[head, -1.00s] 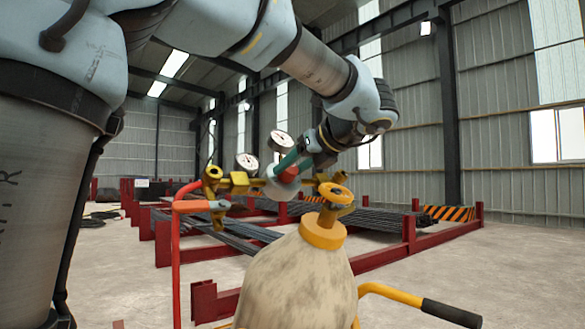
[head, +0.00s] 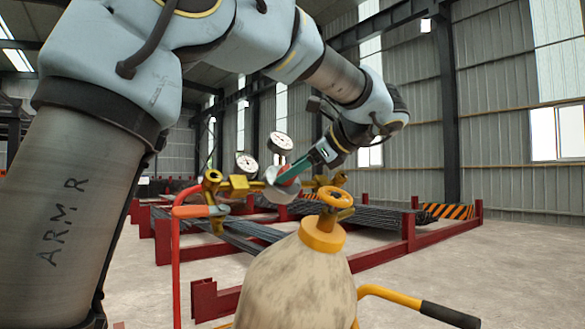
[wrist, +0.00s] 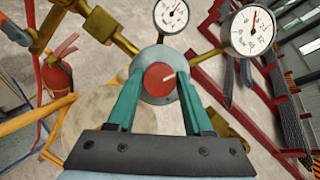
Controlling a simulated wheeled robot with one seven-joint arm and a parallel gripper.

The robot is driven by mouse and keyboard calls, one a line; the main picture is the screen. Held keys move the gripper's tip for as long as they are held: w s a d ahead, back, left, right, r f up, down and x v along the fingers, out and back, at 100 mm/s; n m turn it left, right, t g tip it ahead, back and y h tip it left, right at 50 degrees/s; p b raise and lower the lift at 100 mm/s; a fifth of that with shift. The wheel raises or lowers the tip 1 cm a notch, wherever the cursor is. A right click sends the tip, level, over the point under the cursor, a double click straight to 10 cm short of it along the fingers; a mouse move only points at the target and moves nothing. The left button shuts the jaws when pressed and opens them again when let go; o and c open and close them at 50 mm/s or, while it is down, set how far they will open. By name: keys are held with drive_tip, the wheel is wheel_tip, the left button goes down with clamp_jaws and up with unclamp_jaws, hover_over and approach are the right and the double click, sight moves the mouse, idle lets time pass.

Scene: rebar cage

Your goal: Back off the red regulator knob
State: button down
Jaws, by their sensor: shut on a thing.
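The red regulator knob (wrist: 159,76) is round with a pale mark on its face. It sits at the centre of the grey regulator body (wrist: 147,61) in the wrist view. My gripper (wrist: 158,82) has its two teal fingers on opposite sides of the knob, shut on it. In the head view my gripper (head: 288,174) reaches the regulator from the upper right, and the knob is mostly hidden by the fingers. Two white dial gauges stand on the regulator, one on the left (head: 246,165) and one on the right (head: 280,143).
A tan gas cylinder (head: 298,278) with a yellow collar and handwheel (head: 335,197) stands in front. A trolley handle (head: 450,313) juts out at lower right. Red racks with rebar (head: 384,218) lie behind. A red fire extinguisher (wrist: 57,76) shows in the wrist view.

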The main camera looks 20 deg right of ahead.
drive_tip(key=n+g, duration=0.1)
drive_tip(key=n, duration=0.3)
drive_tip(key=shift+r+p, duration=0.1)
drive_tip(key=shift+p, duration=0.25)
drive_tip(key=n+g, duration=0.1)
drive_tip(key=n, duration=0.2)
drive_tip(key=shift+n+y+p, duration=0.3)
drive_tip(key=shift+n, duration=0.1)
drive_tip(key=n+g, duration=0.1)
drive_tip(key=n, duration=0.2)
drive_tip(key=shift+w+n, duration=0.1)
drive_tip(key=shift+n, duration=0.3)
drive_tip(key=n+g+h, duration=0.1)
drive_tip(key=n, duration=0.2)
drive_tip(key=shift+n, duration=0.3)
drive_tip(key=n, duration=0.3)
drive_tip(key=shift+g+h+b, duration=0.4)
drive_tip(key=n+h+b, duration=0.1)
drive_tip(key=n, duration=0.2)
drive_tip(key=shift+n+g, duration=0.3)
drive_tip(key=n+h+b, duration=0.1)
drive_tip(key=n+b, duration=0.1)
drive_tip(key=n, duration=0.1)
drive_tip(key=shift+a, duration=0.1)
drive_tip(key=shift+n+h+b, duration=0.6)
drive_tip(key=shift+n+b, duration=0.4)
drive_tip(key=shift+n, duration=0.3)
